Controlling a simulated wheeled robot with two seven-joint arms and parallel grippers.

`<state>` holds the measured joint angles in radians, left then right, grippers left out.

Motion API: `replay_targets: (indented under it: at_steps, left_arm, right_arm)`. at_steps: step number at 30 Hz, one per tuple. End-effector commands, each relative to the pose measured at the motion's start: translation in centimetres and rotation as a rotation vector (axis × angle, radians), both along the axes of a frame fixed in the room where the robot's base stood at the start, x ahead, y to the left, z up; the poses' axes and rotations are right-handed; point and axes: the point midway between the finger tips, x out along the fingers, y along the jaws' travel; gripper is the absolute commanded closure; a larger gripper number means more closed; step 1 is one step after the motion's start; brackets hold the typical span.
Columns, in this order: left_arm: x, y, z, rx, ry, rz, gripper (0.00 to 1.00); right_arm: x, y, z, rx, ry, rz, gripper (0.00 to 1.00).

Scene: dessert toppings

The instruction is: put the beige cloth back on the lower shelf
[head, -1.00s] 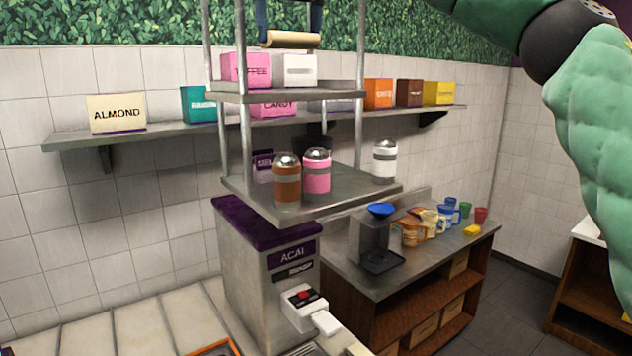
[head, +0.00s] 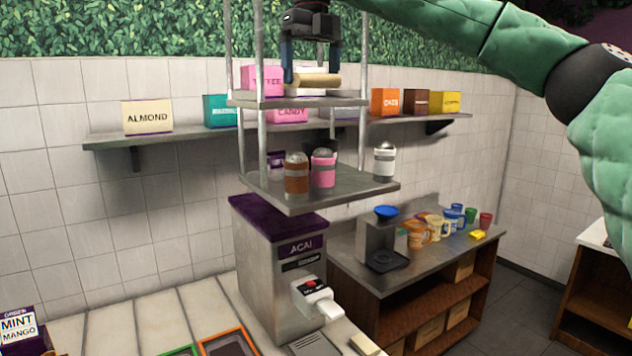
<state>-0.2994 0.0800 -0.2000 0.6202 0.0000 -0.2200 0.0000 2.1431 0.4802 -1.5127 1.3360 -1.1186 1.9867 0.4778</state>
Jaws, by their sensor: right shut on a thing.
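The beige cloth (head: 316,80), a rolled shape, is held level in my right gripper (head: 312,76), which comes down from above with a finger near each end. The cloth is in front of the pink and white boxes, just above the upper shelf (head: 262,101) of the hanging rack; I cannot tell if it touches. The rack's lower shelf (head: 345,190) holds an orange-brown jar (head: 296,175), a pink jar (head: 323,170) and a white jar (head: 384,162). My left gripper is out of view.
Metal posts (head: 364,60) frame the rack. A wall shelf (head: 185,132) with several topping boxes runs behind it. The acai machine (head: 275,265) stands below. The lower shelf has bare room between the pink and white jars and along its front.

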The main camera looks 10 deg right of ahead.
Motion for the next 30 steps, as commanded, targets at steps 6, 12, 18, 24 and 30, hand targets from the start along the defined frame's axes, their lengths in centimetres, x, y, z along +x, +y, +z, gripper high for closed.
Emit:
replay_targets:
  at_steps: [6, 12, 18, 24, 30]
  left_arm:
    - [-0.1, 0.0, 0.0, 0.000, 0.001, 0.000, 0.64]
    - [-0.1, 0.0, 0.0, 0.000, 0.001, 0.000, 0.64]
    - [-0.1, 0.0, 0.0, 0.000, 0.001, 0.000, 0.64]
    - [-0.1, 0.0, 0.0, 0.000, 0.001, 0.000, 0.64]
    - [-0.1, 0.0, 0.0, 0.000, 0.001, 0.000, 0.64]
  right_arm:
    - [-0.7, -0.7, -4.0, 0.003, 0.000, 0.168, 0.28]
    - [-1.5, -1.6, -10.0, 0.005, 0.002, 0.412, 0.28]
    - [-2.6, -2.9, -17.7, 0.009, 0.003, 0.736, 0.28]
    - [-3.8, -4.1, -25.3, 0.012, 0.002, 1.061, 0.28]
    - [-5.0, -5.3, -33.2, 0.015, 0.002, 1.395, 0.28]
